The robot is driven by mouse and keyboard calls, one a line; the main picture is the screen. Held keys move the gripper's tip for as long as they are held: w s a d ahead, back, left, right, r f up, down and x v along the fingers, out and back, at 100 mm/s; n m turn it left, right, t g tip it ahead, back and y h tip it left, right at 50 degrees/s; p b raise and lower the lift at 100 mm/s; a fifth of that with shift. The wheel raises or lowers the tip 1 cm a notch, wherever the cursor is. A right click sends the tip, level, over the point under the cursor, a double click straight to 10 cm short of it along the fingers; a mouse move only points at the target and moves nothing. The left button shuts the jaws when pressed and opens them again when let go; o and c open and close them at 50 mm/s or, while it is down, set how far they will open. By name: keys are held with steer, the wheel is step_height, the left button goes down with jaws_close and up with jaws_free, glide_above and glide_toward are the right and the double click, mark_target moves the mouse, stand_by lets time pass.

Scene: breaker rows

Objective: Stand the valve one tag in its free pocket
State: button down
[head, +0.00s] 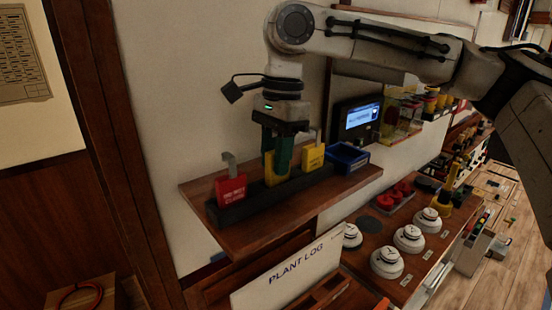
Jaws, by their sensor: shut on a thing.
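A black pocket rack (240,211) lies along a wooden shelf on the wall. My gripper (278,165) points down over its middle, with green fingers shut on a yellow tag (270,175). The held tag is upright, its lower edge at the rack; I cannot tell how deep it sits in a pocket, and the fingers hide much of it. A red tag (231,190) with a grey hook stands in the rack to the left. Another yellow tag (313,156) stands to the right. The lettering on the tags is too small to read, so I cannot confirm which is valve one.
A blue bin (347,157) sits at the shelf's right end, below a small lit screen (362,116). The shelf (225,237) is bare in front of the rack. A plant log board (287,272) and white round devices (387,262) are lower down.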

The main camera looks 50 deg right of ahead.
steer(key=shift+f, duration=0.55)
steer(key=shift+f, duration=0.15)
steer(key=c, duration=0.9)
jaws_free()
steer(key=r, duration=0.4)
steer(key=d+r+b, duration=0.1)
steer(key=r, duration=0.7)
steer(key=shift+s+d+r, duration=0.15)
steer(key=shift+d, duration=0.05)
